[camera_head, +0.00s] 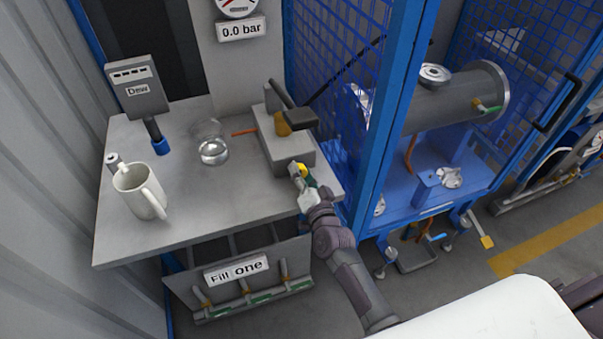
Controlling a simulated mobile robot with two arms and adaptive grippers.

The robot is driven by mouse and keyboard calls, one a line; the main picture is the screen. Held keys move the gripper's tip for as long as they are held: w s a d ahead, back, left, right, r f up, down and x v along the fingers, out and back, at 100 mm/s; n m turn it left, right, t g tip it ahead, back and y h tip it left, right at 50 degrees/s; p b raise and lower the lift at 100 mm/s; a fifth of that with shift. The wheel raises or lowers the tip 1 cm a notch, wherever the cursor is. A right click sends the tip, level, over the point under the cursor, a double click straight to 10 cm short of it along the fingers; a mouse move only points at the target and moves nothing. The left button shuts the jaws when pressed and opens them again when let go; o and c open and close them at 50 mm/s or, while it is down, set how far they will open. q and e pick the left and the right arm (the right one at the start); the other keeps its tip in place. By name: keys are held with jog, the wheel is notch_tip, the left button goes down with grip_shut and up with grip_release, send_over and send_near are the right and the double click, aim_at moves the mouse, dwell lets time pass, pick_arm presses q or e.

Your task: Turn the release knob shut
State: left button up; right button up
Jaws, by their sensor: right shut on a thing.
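The release knob (303,169) shows as a small yellow piece at the front right end of the grey pump block (283,148) on the bench. My right gripper (301,178) is at this end of the block, with its fingers shut on the knob. The fingers cover much of the knob, so its turned position cannot be told. A dark lever handle (299,118) and an orange-yellow part (283,125) sit on top of the block. The gauge label (241,29) above reads 0.0 bar. My left gripper is not in view.
A white mug (137,190), a glass ball (213,151) and a "Dew" meter (137,90) stand on the grey bench (200,215). A blue mesh cage (385,120) with a flanged cylinder (452,100) is close on the right. A "Fill one" bin (240,285) is below.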

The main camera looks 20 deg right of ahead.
jog(key=o, duration=0.9)
jog(key=s, duration=1.2)
jog(key=shift+d, duration=0.25)
jog(key=s+a+f+n+g+y, duration=0.1)
jog(key=s+f+n+g, duration=0.4)
jog(key=f, duration=0.9)
jog(key=s+f+n+g, duration=0.1)
jog(key=s+f+g, duration=0.2)
jog(key=s+f, duration=0.75)
jog(key=s+d+f+n+g, duration=0.1)
jog(key=s+d+f+g, duration=0.1)
jog(key=s+f, duration=0.4)
jog(key=s+d+f+n+g+h, duration=0.1)
jog(key=s+d+f+n+g, duration=0.1)
jog(key=s+f+g, duration=0.2)
jog(key=s+d+f+n+g, duration=0.2)
jog(key=s+f+g, duration=0.1)
jog(key=s+f, duration=0.7)
jog(key=shift+s+d+f+h, duration=0.15)
jog(key=shift+s, duration=0.8)
jog(key=shift+s+d+f+h, duration=0.1)
jog(key=shift+s+d+h, duration=0.05)
jog(key=shift+s, duration=0.75)
